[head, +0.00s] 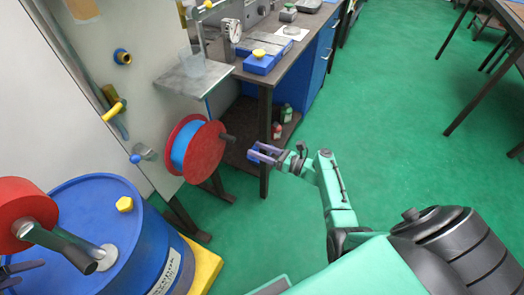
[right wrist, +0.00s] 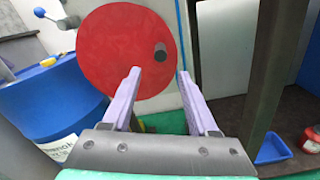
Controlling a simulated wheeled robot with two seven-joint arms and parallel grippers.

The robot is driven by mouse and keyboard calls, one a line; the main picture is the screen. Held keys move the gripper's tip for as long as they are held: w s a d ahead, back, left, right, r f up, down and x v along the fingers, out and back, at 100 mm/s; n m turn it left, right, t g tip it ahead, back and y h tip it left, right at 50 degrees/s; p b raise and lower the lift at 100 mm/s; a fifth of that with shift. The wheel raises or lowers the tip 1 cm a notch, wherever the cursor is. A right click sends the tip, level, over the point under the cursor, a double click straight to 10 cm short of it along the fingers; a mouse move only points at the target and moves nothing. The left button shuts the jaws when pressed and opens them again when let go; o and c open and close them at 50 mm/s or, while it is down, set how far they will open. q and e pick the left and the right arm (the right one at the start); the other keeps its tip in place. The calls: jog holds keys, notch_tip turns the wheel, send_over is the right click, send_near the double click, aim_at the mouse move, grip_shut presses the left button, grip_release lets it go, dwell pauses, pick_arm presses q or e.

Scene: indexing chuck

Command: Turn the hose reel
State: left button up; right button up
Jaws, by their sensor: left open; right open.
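The hose reel has a red disc (head: 205,152) at its front and a blue drum (head: 180,145) behind it, mounted on the grey panel. A dark crank handle (head: 228,138) sticks out from the disc's right side. In the right wrist view the red disc (right wrist: 122,50) fills the upper middle, and the handle (right wrist: 160,52) shows nearly end-on, right of the disc's centre. My right gripper (head: 254,154) is open and empty, pointing at the reel. In its wrist view the fingertips (right wrist: 159,73) lie just below the handle, apart from it.
A workbench (head: 285,55) with a dark leg (head: 265,150) stands right of the reel. A blue bin (right wrist: 272,148) sits under it.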

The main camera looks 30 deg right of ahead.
jog(key=shift+s+d, duration=0.4)
jog(key=shift+s, duration=0.05)
